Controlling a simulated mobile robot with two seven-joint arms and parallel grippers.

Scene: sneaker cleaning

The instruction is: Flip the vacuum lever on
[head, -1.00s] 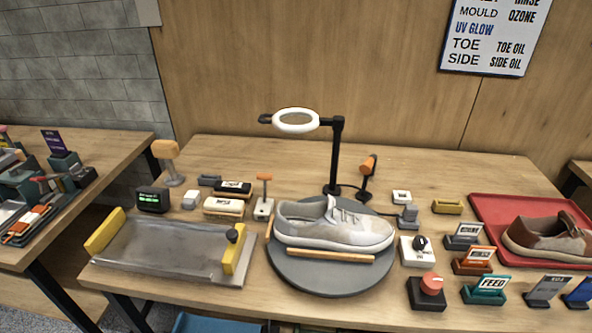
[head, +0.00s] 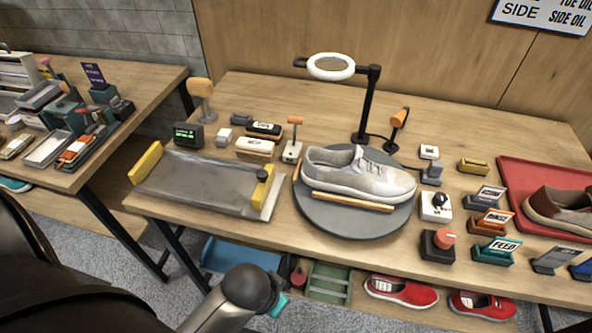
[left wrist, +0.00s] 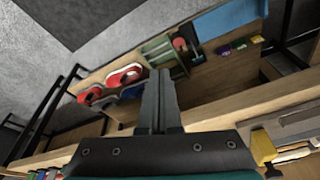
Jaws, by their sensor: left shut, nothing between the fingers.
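A small lever with an orange handle (head: 295,121) stands upright on a white base (head: 292,152), behind and left of the grey sneaker (head: 350,177) on the round turntable (head: 320,220). No readable label marks it as the vacuum lever. A black knob (head: 262,174) sits at the right side of the clear-topped tray (head: 195,185). My left arm comes in from the lower left in the head view, in front of the table and apart from the lever. In the left wrist view my left gripper (left wrist: 158,82) is shut and empty. My right gripper is out of view.
A ring lamp (head: 331,67) on a black post rises behind the sneaker. A red button box (head: 438,244) and several small labelled blocks stand at the right. Under the table are red shoes (head: 400,291), a green crate (head: 328,283) and a blue bin (head: 238,256).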

